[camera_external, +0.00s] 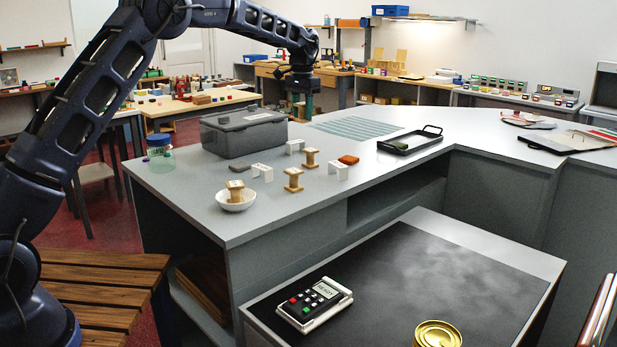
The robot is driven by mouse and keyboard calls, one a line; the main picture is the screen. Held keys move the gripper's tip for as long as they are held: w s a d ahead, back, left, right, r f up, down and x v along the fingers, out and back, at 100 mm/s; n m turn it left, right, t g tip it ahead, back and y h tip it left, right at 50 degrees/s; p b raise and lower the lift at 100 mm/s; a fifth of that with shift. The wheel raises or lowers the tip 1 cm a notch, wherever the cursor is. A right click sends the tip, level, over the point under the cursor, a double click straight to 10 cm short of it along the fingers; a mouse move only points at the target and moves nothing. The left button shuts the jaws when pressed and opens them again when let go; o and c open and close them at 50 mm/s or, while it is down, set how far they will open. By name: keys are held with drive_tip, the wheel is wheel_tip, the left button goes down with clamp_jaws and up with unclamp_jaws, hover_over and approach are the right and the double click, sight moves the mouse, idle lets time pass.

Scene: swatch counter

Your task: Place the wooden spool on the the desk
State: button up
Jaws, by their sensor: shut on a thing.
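My gripper (300,108) is at the end of the arm, high over the back of the grey counter (260,222), behind and right of the grey lidded box. It is shut on a small brownish thing that looks like a wooden spool; the fingers and distance hide most of it. Three other wooden spools show: one upright on the counter (310,158), one upright nearer the front (293,180), and one in a white bowl (235,203). A lower desk (480,243) with a dark top stands in front of the counter.
A black tray (410,142) lies right. The desk holds a keypad device (314,303) and gold tin (437,335); its middle is clear.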

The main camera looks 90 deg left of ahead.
drive_tip(key=w+d+f, duration=0.3)
drive_tip(key=w+d, duration=0.3)
drive_tip(key=w, duration=0.1)
drive_tip(key=w+d+f, duration=0.3)
drive_tip(key=w+d, duration=0.3)
drive_tip(key=d, duration=0.1)
hover_over(385, 262)
wheel_tip(385, 262, down, 6)
wheel_tip(385, 262, down, 20)
drive_tip(key=shift+r, duration=0.1)
drive_tip(key=o, duration=1)
